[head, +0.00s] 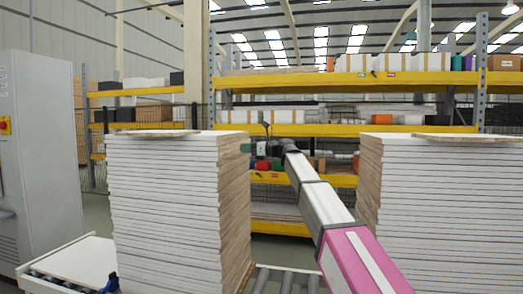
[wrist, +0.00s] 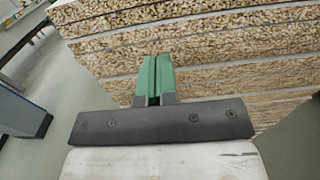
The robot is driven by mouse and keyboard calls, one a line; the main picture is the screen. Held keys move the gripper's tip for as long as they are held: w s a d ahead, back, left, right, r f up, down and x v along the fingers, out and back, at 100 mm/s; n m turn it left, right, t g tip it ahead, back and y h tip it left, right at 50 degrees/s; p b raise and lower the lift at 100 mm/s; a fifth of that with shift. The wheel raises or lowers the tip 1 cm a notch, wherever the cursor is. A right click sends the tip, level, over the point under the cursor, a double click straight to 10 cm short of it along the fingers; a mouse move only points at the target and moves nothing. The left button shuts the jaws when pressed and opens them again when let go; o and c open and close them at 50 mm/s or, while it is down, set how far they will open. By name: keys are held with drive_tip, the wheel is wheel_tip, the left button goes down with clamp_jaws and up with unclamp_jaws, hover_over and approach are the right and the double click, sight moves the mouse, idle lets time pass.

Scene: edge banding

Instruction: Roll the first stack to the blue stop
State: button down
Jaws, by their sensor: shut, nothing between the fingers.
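A tall stack of white panels (head: 165,215) with brown chipboard edges stands left of centre in the head view. A second such stack (head: 450,200) stands at the right. A small blue piece (head: 110,284), likely the blue stop, shows at the lower left by the left stack's foot. My gripper (head: 246,147) is at the upper right side of the left stack. In the wrist view its green fingers (wrist: 152,80) are together and empty, pointing at the chipboard edges (wrist: 210,55). Whether they touch is unclear.
A low white-topped table (head: 75,262) with rollers is at the lower left. A grey machine cabinet (head: 40,150) stands far left. Loaded yellow-beamed shelving (head: 340,85) stands behind. A thin board (head: 155,134) lies on the left stack.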

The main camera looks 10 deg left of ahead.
sight(230, 147)
drive_tip(key=a, duration=0.7)
drive_tip(key=shift+w+r, duration=0.1)
drive_tip(key=shift+w, duration=0.1)
drive_tip(key=shift+a, duration=0.35)
drive_tip(key=shift+s+d, duration=0.1)
drive_tip(key=shift+d, duration=0.1)
drive_tip(key=shift+d+r, duration=0.55)
drive_tip(key=shift+r, duration=0.25)
wheel_tip(230, 147, up, 14)
drive_tip(key=a, duration=2)
drive_tip(key=shift+w+a+f, duration=0.4)
